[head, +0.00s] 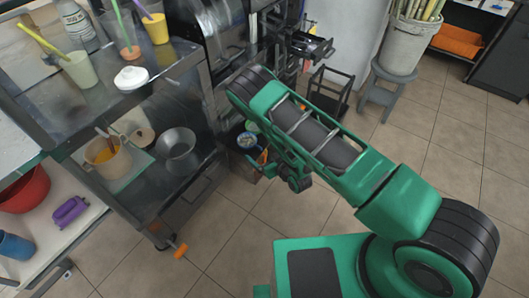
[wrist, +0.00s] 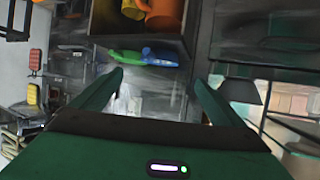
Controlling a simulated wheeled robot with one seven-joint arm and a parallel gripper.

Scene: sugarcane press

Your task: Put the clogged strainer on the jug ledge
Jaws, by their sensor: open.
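My gripper (wrist: 158,82) is open in the wrist view, its two green fingers spread with nothing clearly held between them. In the head view my green arm reaches toward the metal cart, and the fingertips are hard to make out there. A grey metal bowl-shaped piece (head: 177,147) sits on the cart's lower shelf; I cannot tell whether it is the clogged strainer. I cannot make out a separate jug ledge.
The cart's upper shelf (head: 110,97) holds drink cups and a white round item (head: 131,78). The wrist view shows green (wrist: 130,57) and blue (wrist: 165,60) items ahead. A red bowl (head: 24,190) stands at left. A grey stool (head: 388,90) carries a cane bucket. Tiled floor is clear at right.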

